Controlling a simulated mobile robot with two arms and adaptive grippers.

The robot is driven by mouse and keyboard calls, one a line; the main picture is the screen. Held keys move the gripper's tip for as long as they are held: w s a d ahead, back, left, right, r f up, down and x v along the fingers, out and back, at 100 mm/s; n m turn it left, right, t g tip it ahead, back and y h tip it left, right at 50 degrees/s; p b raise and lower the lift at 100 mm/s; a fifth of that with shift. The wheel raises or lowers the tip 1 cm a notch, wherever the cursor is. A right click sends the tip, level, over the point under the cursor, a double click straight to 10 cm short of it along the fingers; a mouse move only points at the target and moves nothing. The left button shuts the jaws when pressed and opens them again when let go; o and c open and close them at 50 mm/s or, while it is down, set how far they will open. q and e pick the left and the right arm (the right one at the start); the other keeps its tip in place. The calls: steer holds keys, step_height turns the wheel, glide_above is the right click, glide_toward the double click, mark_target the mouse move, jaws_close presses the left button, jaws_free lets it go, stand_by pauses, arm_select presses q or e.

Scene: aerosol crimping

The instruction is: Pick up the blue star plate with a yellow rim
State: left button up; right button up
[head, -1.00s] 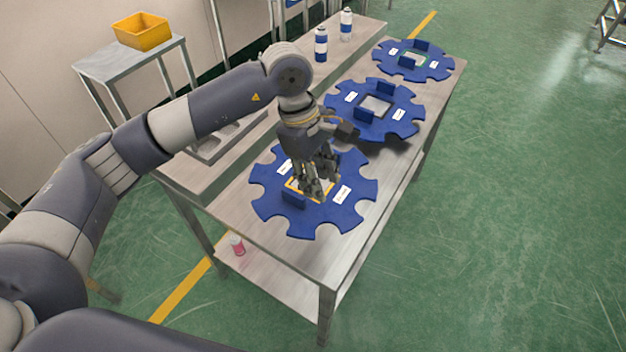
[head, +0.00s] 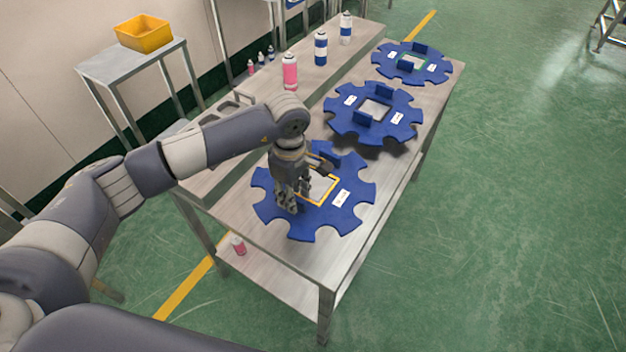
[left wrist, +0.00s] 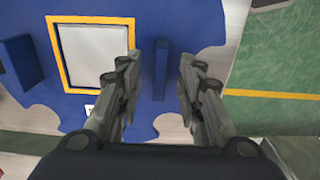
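The blue star plate with a yellow rim (head: 340,213) lies flat on the metal table, nearest of three blue star plates. The yellow rim frames its square centre opening, and upright blue tabs stand on two sides. My left gripper (head: 287,207) is low over the plate's left front part. In the left wrist view, the gripper (left wrist: 158,85) is open, with one blue tab (left wrist: 161,70) between its fingers and a gap on each side. The yellow rim (left wrist: 93,18) shows to the left there. In the head view that tab is hidden behind the gripper. My right gripper is not in view.
Two more blue star plates lie further back, one in the middle (head: 341,124) and one at the far end (head: 437,68). A raised shelf along the table carries a pink can (head: 290,72) and blue-white cans (head: 321,48). A yellow bin (head: 143,32) stands on a side table.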

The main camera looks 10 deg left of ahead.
arm_select(q)
steer(key=shift+f, duration=0.7)
jaws_close()
steer(key=shift+r, duration=0.2)
